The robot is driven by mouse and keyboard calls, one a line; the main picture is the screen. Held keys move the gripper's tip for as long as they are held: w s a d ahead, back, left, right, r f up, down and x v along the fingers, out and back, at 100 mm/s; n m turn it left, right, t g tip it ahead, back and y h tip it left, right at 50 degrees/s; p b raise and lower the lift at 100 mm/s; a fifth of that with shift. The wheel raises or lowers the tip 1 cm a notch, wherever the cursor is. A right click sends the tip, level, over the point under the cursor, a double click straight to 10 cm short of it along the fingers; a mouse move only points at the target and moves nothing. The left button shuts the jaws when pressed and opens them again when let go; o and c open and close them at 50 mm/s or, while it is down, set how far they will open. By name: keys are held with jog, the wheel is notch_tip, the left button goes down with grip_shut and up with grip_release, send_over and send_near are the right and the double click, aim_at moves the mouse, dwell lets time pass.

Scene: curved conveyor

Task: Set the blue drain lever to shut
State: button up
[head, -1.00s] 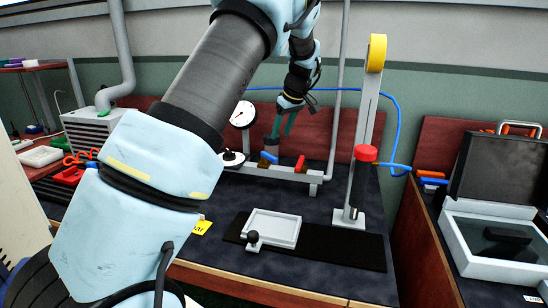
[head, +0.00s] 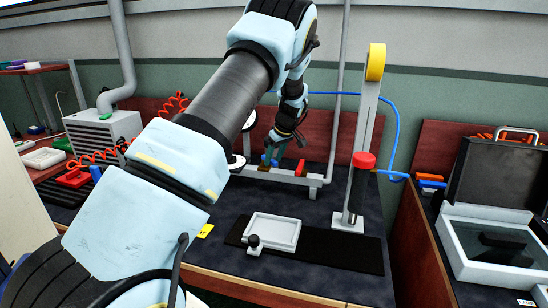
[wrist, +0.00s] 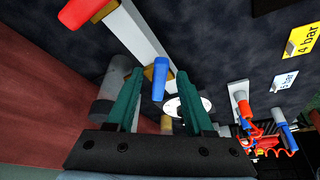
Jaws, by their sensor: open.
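The blue drain lever (wrist: 160,78) shows in the wrist view between my gripper's two teal fingers (wrist: 159,88), with dark gaps visible on both sides. My gripper is open, and I see no clear contact with the lever. In the head view my gripper (head: 271,152) is down at the pale pipe rail (head: 260,174) at the back of the bench. There the blue lever is mostly hidden by the fingers. The rail also shows in the wrist view (wrist: 136,33).
A red lever (head: 300,168) sits on the same rail, to the right; it also shows in the wrist view (wrist: 78,13). A press stand with a red knob (head: 364,160) stands further right. A white tray (head: 262,245) lies in front on a black mat.

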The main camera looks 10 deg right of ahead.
jog(key=shift+c, duration=0.2)
grip_shut()
dwell(1.1)
